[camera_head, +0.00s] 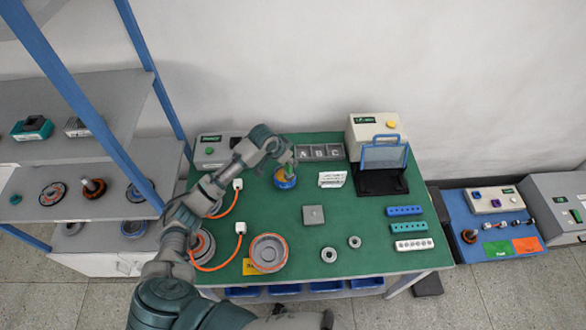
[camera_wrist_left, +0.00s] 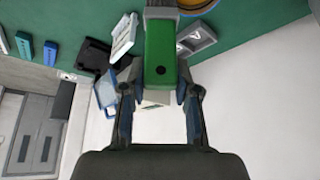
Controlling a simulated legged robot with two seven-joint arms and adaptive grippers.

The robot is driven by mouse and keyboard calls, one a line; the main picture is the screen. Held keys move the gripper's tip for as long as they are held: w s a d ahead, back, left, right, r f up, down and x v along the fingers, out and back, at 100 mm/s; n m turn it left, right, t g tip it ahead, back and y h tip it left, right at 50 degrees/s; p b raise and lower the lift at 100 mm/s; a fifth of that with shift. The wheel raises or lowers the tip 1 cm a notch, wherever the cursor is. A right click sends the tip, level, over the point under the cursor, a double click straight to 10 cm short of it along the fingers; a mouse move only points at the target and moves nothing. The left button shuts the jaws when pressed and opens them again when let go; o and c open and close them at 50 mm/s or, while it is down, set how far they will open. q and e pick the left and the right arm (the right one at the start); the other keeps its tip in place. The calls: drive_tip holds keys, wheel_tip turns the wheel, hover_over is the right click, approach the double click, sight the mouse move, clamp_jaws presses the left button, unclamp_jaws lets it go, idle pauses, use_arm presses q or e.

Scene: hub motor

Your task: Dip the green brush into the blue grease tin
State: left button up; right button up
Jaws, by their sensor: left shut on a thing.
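The blue grease tin (camera_head: 285,181) stands on the green table near its back left, with yellow-orange showing inside its rim. My left gripper (camera_head: 284,158) is directly over or just behind the tin, pointing down. In the left wrist view, my left gripper (camera_wrist_left: 160,92) is shut on the green brush (camera_wrist_left: 160,50), whose green handle lies between the fingers. An orange-yellow round edge (camera_wrist_left: 197,4), probably the tin, shows at the top of that view. My right gripper is not in view.
A black stand with a clear blue-framed screen (camera_head: 383,158) is further right. Ring parts and an orange cable lie in front. The table's middle has free room.

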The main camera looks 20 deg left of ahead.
use_arm(q)
drive_tip(key=w+a+f+m+b, duration=0.1)
drive_tip(key=w+a+f+b, duration=0.2)
drive_tip(key=w+f+b, duration=0.1)
drive_tip(key=shift+w+a+m+h, duration=0.3)
drive_tip(key=shift+a+h, duration=0.05)
drive_tip(key=shift+h, duration=0.05)
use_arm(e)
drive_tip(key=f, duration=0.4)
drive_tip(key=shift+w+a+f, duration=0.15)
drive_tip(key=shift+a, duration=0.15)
use_arm(q)
drive_tip(key=shift+d, duration=0.1)
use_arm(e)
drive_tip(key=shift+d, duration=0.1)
use_arm(q)
drive_tip(key=shift+f+b, duration=0.85)
drive_tip(key=shift+f, duration=1.7)
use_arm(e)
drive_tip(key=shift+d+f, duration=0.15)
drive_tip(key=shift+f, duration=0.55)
